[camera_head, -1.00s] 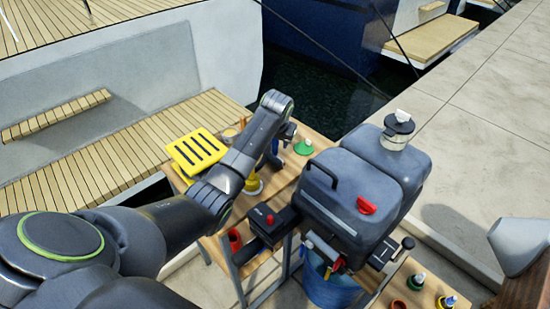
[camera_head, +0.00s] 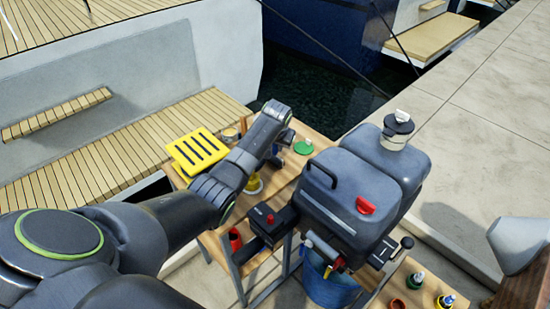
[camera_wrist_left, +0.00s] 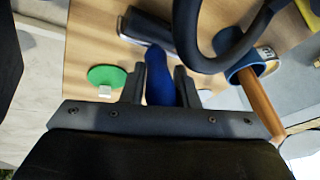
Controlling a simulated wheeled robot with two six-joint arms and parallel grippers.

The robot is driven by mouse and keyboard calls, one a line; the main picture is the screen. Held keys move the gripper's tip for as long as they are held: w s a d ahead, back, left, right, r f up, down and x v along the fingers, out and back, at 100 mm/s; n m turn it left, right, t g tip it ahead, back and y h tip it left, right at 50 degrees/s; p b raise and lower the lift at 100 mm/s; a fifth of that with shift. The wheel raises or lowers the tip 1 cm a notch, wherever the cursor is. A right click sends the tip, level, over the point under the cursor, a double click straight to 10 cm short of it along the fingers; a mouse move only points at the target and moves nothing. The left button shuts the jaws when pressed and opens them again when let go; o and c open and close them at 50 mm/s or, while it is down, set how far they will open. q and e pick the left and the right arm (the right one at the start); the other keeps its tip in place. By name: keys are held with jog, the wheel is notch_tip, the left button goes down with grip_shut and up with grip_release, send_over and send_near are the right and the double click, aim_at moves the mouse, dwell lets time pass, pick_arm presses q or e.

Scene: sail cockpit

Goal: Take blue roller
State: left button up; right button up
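The blue roller (camera_wrist_left: 158,72) shows in the left wrist view, its blue part running up between my left gripper's fingers toward a dark cylinder lying across its far end. My left gripper (camera_wrist_left: 160,82) is around the blue part, one finger on each side, and looks open with narrow gaps. In the head view my left forearm reaches over the wooden table (camera_head: 311,133) and hides most of the gripper and roller. My right gripper is not in view.
A green round item (camera_wrist_left: 107,76) lies left of the fingers. A dark curved handle and a blue ring-shaped item (camera_wrist_left: 250,65) are close on the right. In the head view a yellow slotted tray (camera_head: 198,150) and a large grey canister (camera_head: 360,185) flank the arm.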

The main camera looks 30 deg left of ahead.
pick_arm(q)
jog(key=c, duration=0.4)
jog(key=shift+c, duration=0.2)
